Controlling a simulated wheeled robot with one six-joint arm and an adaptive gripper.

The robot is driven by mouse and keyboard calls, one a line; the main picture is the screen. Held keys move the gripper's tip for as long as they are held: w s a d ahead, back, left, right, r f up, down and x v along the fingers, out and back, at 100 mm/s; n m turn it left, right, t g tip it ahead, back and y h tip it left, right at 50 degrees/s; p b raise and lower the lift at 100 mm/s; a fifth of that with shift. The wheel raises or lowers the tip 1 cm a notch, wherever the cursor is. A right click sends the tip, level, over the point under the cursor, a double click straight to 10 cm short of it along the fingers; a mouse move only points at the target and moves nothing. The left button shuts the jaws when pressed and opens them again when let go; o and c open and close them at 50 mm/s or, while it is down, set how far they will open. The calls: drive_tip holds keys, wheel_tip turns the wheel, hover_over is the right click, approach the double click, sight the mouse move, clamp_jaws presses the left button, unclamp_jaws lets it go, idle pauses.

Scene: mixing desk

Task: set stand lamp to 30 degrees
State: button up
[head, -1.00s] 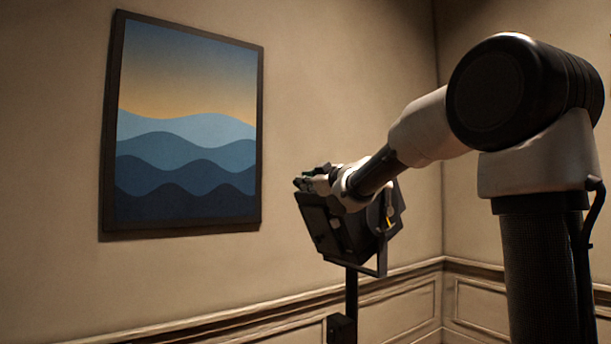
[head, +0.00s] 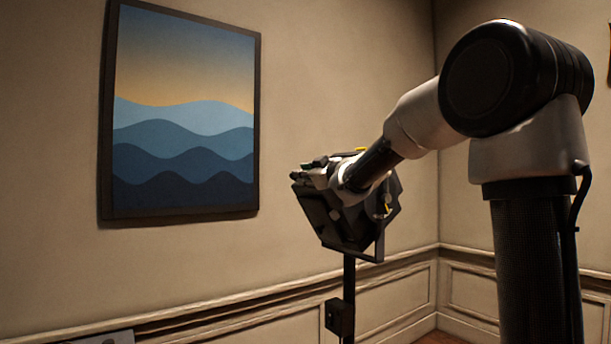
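The stand lamp (head: 330,218) is a dark, boxy head in a bracket on top of a thin black pole (head: 349,275). It stands in front of the wall, near the room's corner. The lamp head is tilted. A small yellow part shows on its right side. My gripper (head: 318,170) is at the upper left of the lamp head, close to or touching it; I cannot tell which. My arm covers part of the lamp head. The fingers are small and partly hidden, so their opening does not show.
A framed picture of blue waves (head: 183,115) hangs on the wall at the left. A dark box (head: 334,317) sits on the lamp pole. Panelled wainscot (head: 400,300) runs along the lower walls. Open space lies left of the lamp.

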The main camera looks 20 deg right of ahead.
drive_tip(key=shift+a+r, duration=0.2)
drive_tip(key=shift+a, duration=0.05)
drive_tip(key=shift+s+a+r, duration=0.1)
drive_tip(key=shift+s, duration=0.2)
drive_tip(key=v, duration=1.1)
drive_tip(key=shift+s+d+f, duration=0.15)
drive_tip(key=shift+d+f, duration=0.05)
drive_tip(key=shift+d, duration=0.3)
